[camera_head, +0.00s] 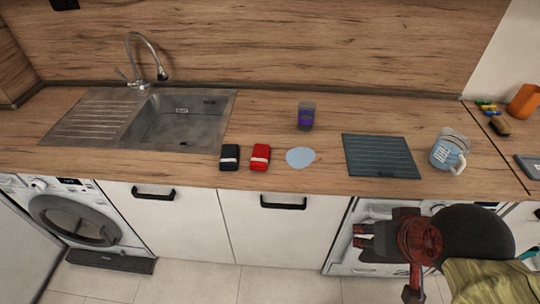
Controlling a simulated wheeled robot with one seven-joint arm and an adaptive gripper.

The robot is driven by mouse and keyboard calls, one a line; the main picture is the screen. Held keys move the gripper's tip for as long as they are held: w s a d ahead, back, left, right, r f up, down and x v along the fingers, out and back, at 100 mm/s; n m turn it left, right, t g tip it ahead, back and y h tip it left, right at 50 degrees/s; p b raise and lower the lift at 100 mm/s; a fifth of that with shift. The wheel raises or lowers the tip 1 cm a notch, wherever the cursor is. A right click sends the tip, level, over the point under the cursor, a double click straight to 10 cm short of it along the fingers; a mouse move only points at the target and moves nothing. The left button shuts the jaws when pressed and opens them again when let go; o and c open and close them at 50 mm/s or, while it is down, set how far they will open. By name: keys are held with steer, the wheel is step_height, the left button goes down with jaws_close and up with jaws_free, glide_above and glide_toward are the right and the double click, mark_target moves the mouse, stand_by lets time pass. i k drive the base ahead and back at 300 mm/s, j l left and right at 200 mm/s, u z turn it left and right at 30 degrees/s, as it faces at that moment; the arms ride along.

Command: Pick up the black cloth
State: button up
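The black cloth (229,157) is a small dark folded bundle with a pale band near its lower end. It lies on the wooden worktop near the front edge, just right of the sink. My gripper (358,236) is at the lower right, in front of the white cabinets and well apart from the cloth. Its two dark fingers point left with a gap between them, and nothing shows in it.
A red folded cloth (260,157) lies close to the right of the black one. The sink (177,120) is left.

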mark_target(228, 161)
steer(key=i+j+z, duration=0.2)
steer(key=j+z, duration=0.15)
steer(key=j, duration=0.35)
steer(key=i+j+z, duration=0.1)
steer(key=j+z, duration=0.25)
steer(key=j, duration=0.35)
steer(key=j+z, duration=0.35)
steer(key=j, duration=0.4)
